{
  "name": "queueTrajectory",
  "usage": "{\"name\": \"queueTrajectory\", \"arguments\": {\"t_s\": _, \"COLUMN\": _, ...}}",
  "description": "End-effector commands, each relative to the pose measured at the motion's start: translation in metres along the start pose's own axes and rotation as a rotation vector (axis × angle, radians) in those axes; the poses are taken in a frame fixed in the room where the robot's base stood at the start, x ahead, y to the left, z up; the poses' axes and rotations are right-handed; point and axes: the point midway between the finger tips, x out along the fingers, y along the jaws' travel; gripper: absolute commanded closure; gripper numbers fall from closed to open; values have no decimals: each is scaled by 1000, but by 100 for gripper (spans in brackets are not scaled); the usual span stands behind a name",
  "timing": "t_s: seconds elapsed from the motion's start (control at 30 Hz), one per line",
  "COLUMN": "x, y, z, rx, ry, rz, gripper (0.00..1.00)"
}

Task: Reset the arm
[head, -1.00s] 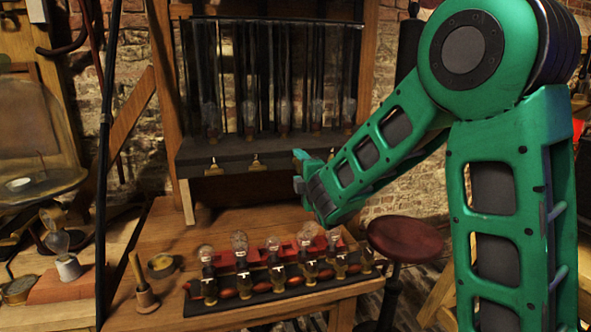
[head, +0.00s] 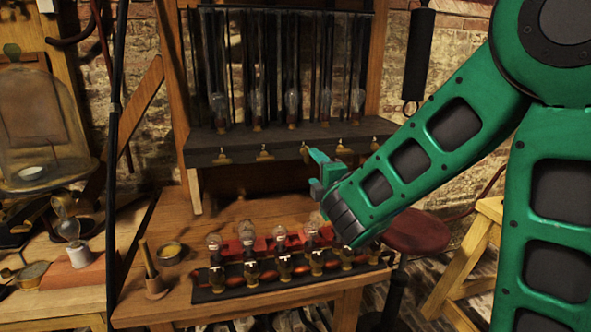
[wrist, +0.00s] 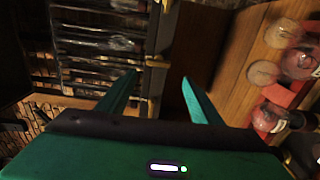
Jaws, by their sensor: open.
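My green gripper (head: 322,172) is in front of the dark shelf's lower edge, above the right part of the bench, in the head view. In the wrist view its two green fingers (wrist: 158,90) stand apart with nothing between them. My arm reaches in from the right and covers the right end of the row of bulbs. The wrist view is turned sideways, with glass bulbs (wrist: 264,73) at its right edge, beside the fingers and apart from them.
A dark tray (head: 208,293) with several bulbs on brass sockets lies on the wooden bench (head: 180,312). A dark shelf (head: 225,150) with glass tubes stands behind. A wooden tool (head: 153,283) stands at the left; a red stool (head: 420,235) is right of the bench.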

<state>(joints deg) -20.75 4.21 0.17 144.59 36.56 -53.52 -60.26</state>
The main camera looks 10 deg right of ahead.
Motion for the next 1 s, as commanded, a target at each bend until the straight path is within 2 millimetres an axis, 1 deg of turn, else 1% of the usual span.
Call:
{"name": "queueTrajectory", "arguments": {"t_s": 0.07, "x": 0, "y": 0, "z": 2, "rx": 4, "ry": -5, "rz": -4, "gripper": 41}}
{"name": "queueTrajectory", "arguments": {"t_s": 0.17, "x": -2, "y": -5, "z": 18, "rx": 45, "ry": -44, "rz": -35, "gripper": 41}}
{"name": "queueTrajectory", "arguments": {"t_s": 0.27, "x": -9, "y": -16, "z": 55, "rx": 140, "ry": -137, "rz": -109, "gripper": 41}}
{"name": "queueTrajectory", "arguments": {"t_s": 0.3, "x": -15, "y": -22, "z": 74, "rx": 195, "ry": -188, "rz": -147, "gripper": 41}}
{"name": "queueTrajectory", "arguments": {"t_s": 0.33, "x": -21, "y": -28, "z": 88, "rx": 240, "ry": -230, "rz": -179, "gripper": 41}}
{"name": "queueTrajectory", "arguments": {"t_s": 0.37, "x": -27, "y": -34, "z": 102, "rx": 289, "ry": -273, "rz": -210, "gripper": 41}}
{"name": "queueTrajectory", "arguments": {"t_s": 0.4, "x": -38, "y": -43, "z": 121, "rx": 355, "ry": -332, "rz": -252, "gripper": 41}}
{"name": "queueTrajectory", "arguments": {"t_s": 0.47, "x": -55, "y": -56, "z": 146, "rx": 455, "ry": -421, "rz": -311, "gripper": 41}}
{"name": "queueTrajectory", "arguments": {"t_s": 0.5, "x": -68, "y": -64, "z": 160, "rx": 523, "ry": -479, "rz": -349, "gripper": 41}}
{"name": "queueTrajectory", "arguments": {"t_s": 0.57, "x": -90, "y": -76, "z": 179, "rx": 624, "ry": -566, "rz": -402, "gripper": 41}}
{"name": "queueTrajectory", "arguments": {"t_s": 0.6, "x": -106, "y": -84, "z": 190, "rx": 692, "ry": -627, "rz": -437, "gripper": 41}}
{"name": "queueTrajectory", "arguments": {"t_s": 0.67, "x": -130, "y": -96, "z": 203, "rx": 792, "ry": -715, "rz": -485, "gripper": 41}}
{"name": "queueTrajectory", "arguments": {"t_s": 0.7, "x": -148, "y": -102, "z": 209, "rx": 860, "ry": -774, "rz": -517, "gripper": 41}}
{"name": "queueTrajectory", "arguments": {"t_s": 0.73, "x": -161, "y": -108, "z": 214, "rx": 909, "ry": -819, "rz": -540, "gripper": 41}}
{"name": "queueTrajectory", "arguments": {"t_s": 0.77, "x": -175, "y": -112, "z": 217, "rx": 958, "ry": -863, "rz": -562, "gripper": 41}}
{"name": "queueTrajectory", "arguments": {"t_s": 0.8, "x": -193, "y": -118, "z": 220, "rx": 1023, "ry": -923, "rz": -592, "gripper": 41}}
{"name": "queueTrajectory", "arguments": {"t_s": 0.87, "x": -221, "y": -125, "z": 222, "rx": 1119, "ry": -1012, "rz": -635, "gripper": 41}}
{"name": "queueTrajectory", "arguments": {"t_s": 0.9, "x": -240, "y": -130, "z": 222, "rx": 1180, "ry": -1073, "rz": -664, "gripper": 41}}
{"name": "queueTrajectory", "arguments": {"t_s": 0.97, "x": -269, "y": -134, "z": 219, "rx": 1271, "ry": -1163, "rz": -706, "gripper": 41}}
{"name": "queueTrajectory", "arguments": {"t_s": 1.0, "x": -288, "y": -136, "z": 215, "rx": 1328, "ry": -1221, "rz": -734, "gripper": 41}}
